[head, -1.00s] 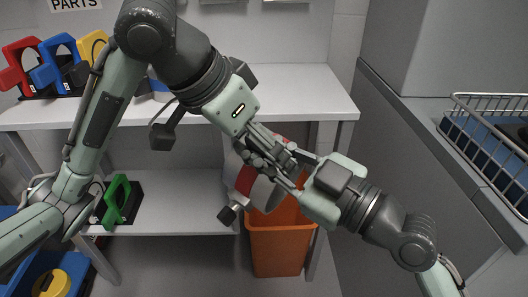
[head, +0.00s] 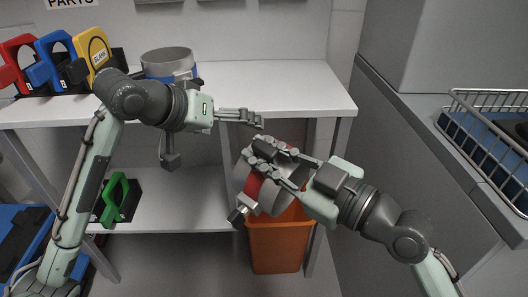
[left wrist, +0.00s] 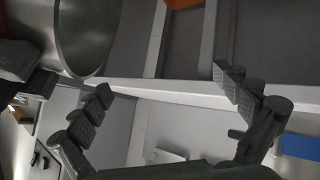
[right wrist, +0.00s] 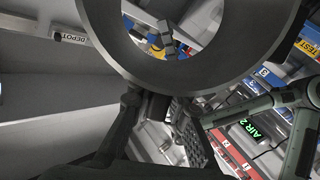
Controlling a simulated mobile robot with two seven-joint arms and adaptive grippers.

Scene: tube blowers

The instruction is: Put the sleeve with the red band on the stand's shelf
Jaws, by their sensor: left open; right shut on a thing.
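The sleeve with the red band is a grey hollow cylinder; its red band (head: 254,186) and a clamp-like block show in the head view. My right gripper (head: 268,158) is shut on the sleeve and holds it in the air, tilted, above an orange bin. The sleeve's open ring fills the top of the right wrist view (right wrist: 262,48), and it also shows at upper left in the left wrist view (left wrist: 98,30). My left gripper (head: 256,118) is open and empty, just above and left of the sleeve. The stand's lower shelf (head: 185,212) lies left of the sleeve, below the top.
The orange bin (head: 275,250) stands beneath the sleeve by the stand's right leg. A blue-banded sleeve (head: 168,62) and red, blue and yellow clamps (head: 97,48) stand on the stand's top (head: 270,90). A green clamp (head: 118,198) sits at the shelf's left; the shelf's middle is bare.

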